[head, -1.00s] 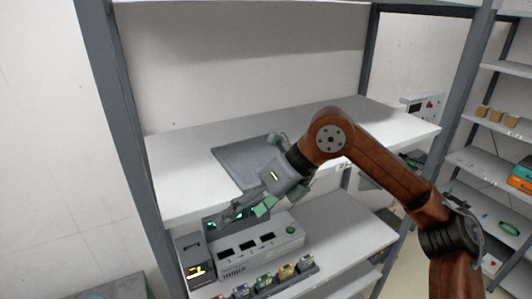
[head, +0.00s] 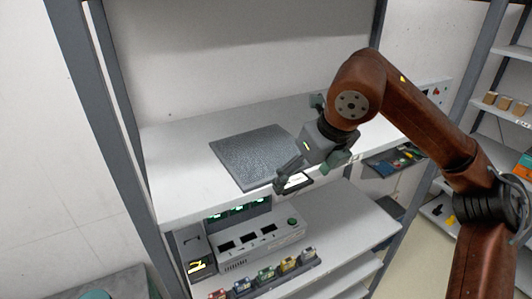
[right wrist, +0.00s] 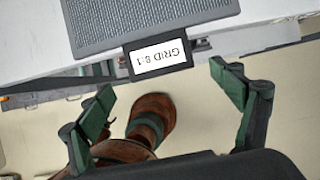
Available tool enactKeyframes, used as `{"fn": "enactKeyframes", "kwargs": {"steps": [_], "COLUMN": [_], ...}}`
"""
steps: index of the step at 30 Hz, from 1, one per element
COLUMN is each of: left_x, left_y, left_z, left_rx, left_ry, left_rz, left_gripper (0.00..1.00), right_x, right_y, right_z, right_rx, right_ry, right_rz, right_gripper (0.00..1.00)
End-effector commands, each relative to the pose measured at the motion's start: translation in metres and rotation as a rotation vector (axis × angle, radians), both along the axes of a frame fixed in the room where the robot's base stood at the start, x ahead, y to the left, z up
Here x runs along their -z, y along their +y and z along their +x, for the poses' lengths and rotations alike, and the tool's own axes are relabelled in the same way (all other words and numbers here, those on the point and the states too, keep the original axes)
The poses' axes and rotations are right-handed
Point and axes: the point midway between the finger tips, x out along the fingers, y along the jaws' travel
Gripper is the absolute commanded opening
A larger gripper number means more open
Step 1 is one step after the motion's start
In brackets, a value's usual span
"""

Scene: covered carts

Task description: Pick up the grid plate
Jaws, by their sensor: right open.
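The grid plate (head: 255,155) is a flat, dark grey, textured square lying on the upper white shelf. Its tag (head: 297,182), at the plate's front right corner in the head view, sticks out at the shelf's front edge. In the right wrist view the plate (right wrist: 140,20) is at the top, and its tag (right wrist: 158,57) reads "GRID 8:1" upside down. My right gripper (head: 307,174) is open at the tag. In the right wrist view its green fingertips (right wrist: 162,82) are spread to either side of the tag, with nothing held between them. My left gripper is not in view.
The upper shelf (head: 180,175) is bare around the plate. Below it stands a grey device (head: 245,245) with several dark windows and a row of small coloured blocks (head: 265,274). A grey shelf post (head: 118,130) rises at the left. Another rack (head: 500,75) stands at the right.

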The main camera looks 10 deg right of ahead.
Motion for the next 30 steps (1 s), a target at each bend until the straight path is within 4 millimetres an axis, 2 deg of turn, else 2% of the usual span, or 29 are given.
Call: {"fn": "enactKeyframes", "kwargs": {"steps": [2,4,10,13,21,30], "left_x": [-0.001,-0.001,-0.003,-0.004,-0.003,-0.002], "left_y": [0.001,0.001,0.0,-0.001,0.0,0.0], "left_z": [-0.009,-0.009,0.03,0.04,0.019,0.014], "left_rx": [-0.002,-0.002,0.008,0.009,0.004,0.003], "left_ry": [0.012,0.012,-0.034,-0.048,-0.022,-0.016], "left_rz": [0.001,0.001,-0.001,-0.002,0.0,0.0], "left_gripper": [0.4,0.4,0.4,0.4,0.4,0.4], "right_x": [0.009,0.012,0.012,0.012,0.012,0.012], "right_y": [0.002,0.003,0.004,0.004,0.004,0.004], "right_z": [0.005,0.006,0.006,0.006,0.006,0.006], "right_rx": [-0.003,-0.004,-0.004,-0.004,-0.005,-0.005], "right_ry": [0.005,0.005,0.003,0.003,0.003,0.003], "right_rz": [-0.001,-0.001,-0.001,0.0,0.0,0.001], "right_gripper": [0.85,0.85,0.85,0.79,0.61,0.4]}}
